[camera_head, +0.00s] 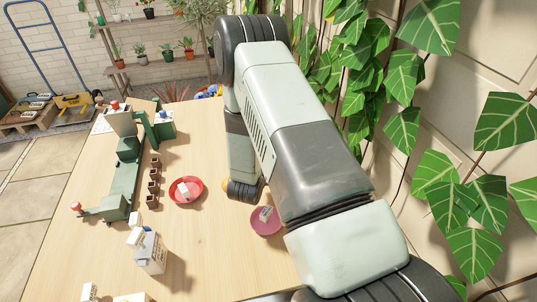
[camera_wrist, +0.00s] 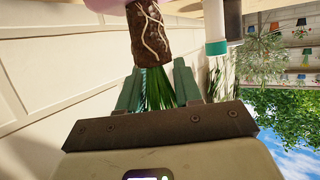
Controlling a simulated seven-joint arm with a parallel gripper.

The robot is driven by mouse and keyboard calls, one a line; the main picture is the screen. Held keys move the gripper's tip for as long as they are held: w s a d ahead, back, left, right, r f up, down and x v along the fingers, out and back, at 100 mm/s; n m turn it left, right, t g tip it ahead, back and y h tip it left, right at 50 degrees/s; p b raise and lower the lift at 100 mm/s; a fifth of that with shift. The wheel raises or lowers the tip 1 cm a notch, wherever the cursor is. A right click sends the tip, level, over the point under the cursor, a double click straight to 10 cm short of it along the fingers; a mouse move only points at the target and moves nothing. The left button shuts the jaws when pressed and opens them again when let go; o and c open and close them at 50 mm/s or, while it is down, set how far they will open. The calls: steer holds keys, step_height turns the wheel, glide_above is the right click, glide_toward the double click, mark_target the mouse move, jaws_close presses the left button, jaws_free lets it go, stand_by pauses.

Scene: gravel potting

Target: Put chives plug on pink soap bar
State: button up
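In the wrist view the chives plug (camera_wrist: 152,36), a brown root ball with pale roots, stands beyond my fingertips. Its green leaves run back between the two green fingers of my gripper (camera_wrist: 158,72), which look shut on them. A pink surface (camera_wrist: 103,4) shows at the top edge of the wrist view, close by the root ball; it may be the soap bar, but only a sliver shows. I cannot tell whether the plug touches it. In the head view my arm hides the gripper and the plug, and I cannot make out a pink soap bar there.
On the wooden table (camera_head: 205,265) are a red saucer (camera_head: 197,198) with a pale block, a magenta saucer (camera_head: 262,229) with a greyish item, a row of small brown pots (camera_head: 153,187), a green stand (camera_head: 120,175) and a white box (camera_head: 151,256). A white-and-teal object (camera_wrist: 215,25) stands near the plug.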

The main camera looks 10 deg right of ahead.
steer(key=shift+r, duration=0.15)
steer(key=v, duration=1.2)
steer(key=w+a+r+g+y, duration=0.1)
steer(key=w+a+r+y, duration=0.1)
steer(key=r, duration=0.4)
steer(key=w+a+r+y, duration=0.2)
steer(key=w+r+y, duration=0.1)
steer(key=r, duration=0.3)
steer(key=s+a+r+n+g+y, duration=0.1)
steer(key=s+r+n+g+y, duration=0.2)
steer(key=r, duration=0.7)
steer(key=s+d+r+n+g, duration=0.1)
steer(key=s+d+r, duration=0.2)
steer(key=s, duration=0.9)
steer(key=s+d+r+n+g+h, duration=0.1)
steer(key=s+d+r, duration=0.3)
steer(key=s+r, duration=0.4)
steer(key=s+n, duration=0.1)
steer(key=s, duration=0.3)
steer(key=shift+s+r+n+g, duration=0.25)
steer(key=shift+s+n+g, duration=0.05)
